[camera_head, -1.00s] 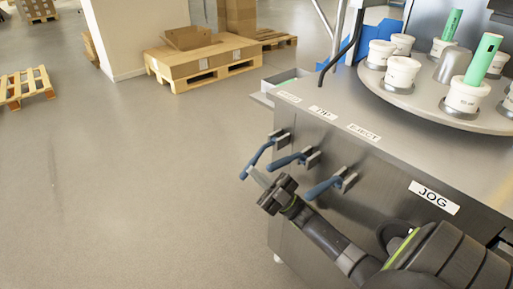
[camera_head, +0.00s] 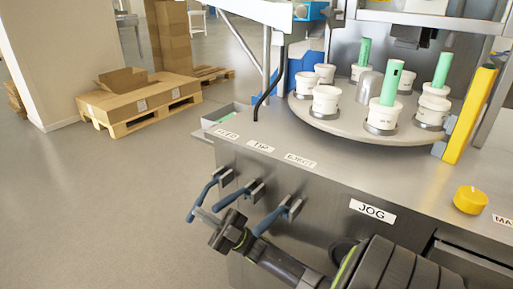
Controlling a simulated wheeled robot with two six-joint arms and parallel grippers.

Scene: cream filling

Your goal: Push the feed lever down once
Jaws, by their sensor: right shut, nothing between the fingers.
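Three blue-handled levers stick out of the steel machine's front panel. The leftmost, the feed lever (camera_head: 207,189), sits under the leftmost small label, whose print is blurred. Its handle slopes down more steeply than the middle lever's (camera_head: 231,197). The rightmost lever (camera_head: 270,219) is partly behind my right arm. My left gripper is not in view.
The round turntable (camera_head: 330,123) on the machine carries white cups, some with green tubes. A JOG label (camera_head: 372,211) is on the front panel and a yellow button (camera_head: 470,200) is at right. A pallet with boxes (camera_head: 140,100) stands behind. Floor left of the levers is clear.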

